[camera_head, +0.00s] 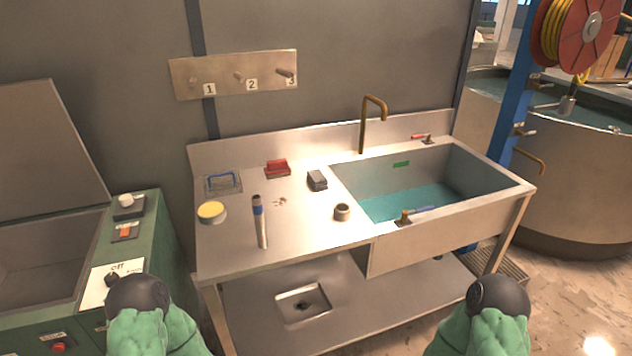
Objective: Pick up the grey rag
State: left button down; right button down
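A small dark grey block-like bundle (317,180) lies on the steel worktop (300,232), just left of the sink. It looks like the grey rag, perhaps folded, but it is too small to be sure. Green and black parts of my two arms show at the bottom left and bottom right, well in front of the worktop. No fingers of either gripper show in this view.
The water-filled sink (450,225) has a brass tap (362,125).

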aim_at(317, 180)
jog(key=i+j+z, duration=0.25)
jog(key=z, duration=0.2)
jog(key=i+j+z, duration=0.25)
jog(key=z, duration=0.2)
jog(key=i+j+z, duration=0.15)
jog(key=j+z, duration=0.35)
